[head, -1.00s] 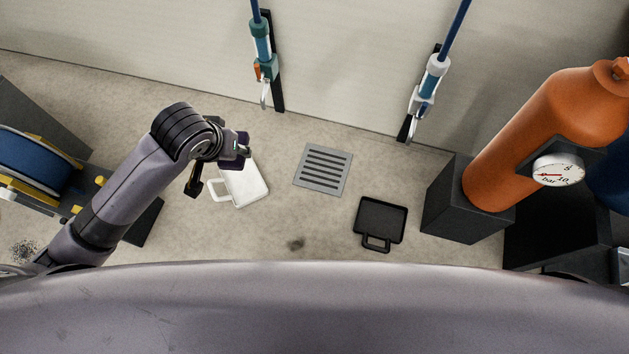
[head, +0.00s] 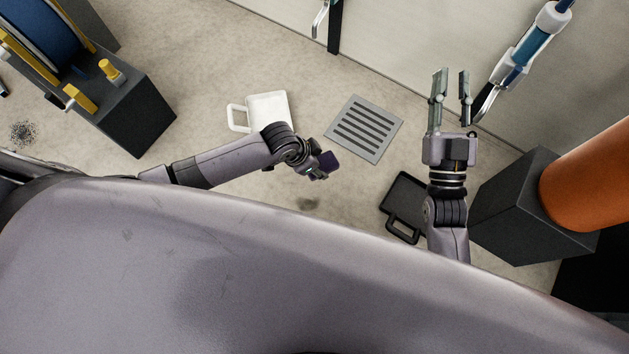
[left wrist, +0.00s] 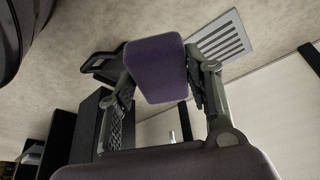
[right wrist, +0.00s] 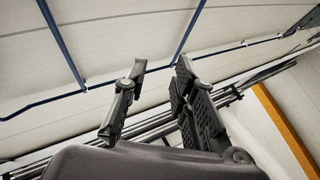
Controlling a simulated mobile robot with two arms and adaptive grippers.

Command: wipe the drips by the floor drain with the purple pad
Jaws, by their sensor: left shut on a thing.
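My left gripper (head: 318,172) is shut on the purple pad (head: 329,161). The pad shows between the fingers in the left wrist view (left wrist: 157,68). The floor drain (head: 364,128), a grey slotted plate, lies just up and right of the pad. A small dark patch (head: 309,204), which may be the drips, is on the floor below the left gripper in the head view. The pad looks apart from the patch; its height above the floor is unclear. My right gripper (head: 452,88) is open and empty near the wall; its spread fingers show in the right wrist view (right wrist: 158,85).
A white tray with a handle (head: 268,111) lies left of the drain. A black tray (head: 408,195) lies partly behind my right arm. An orange cylinder (head: 590,185) and dark block (head: 530,205) stand right. A hose reel (head: 45,35) and dark speckles (head: 23,133) are left.

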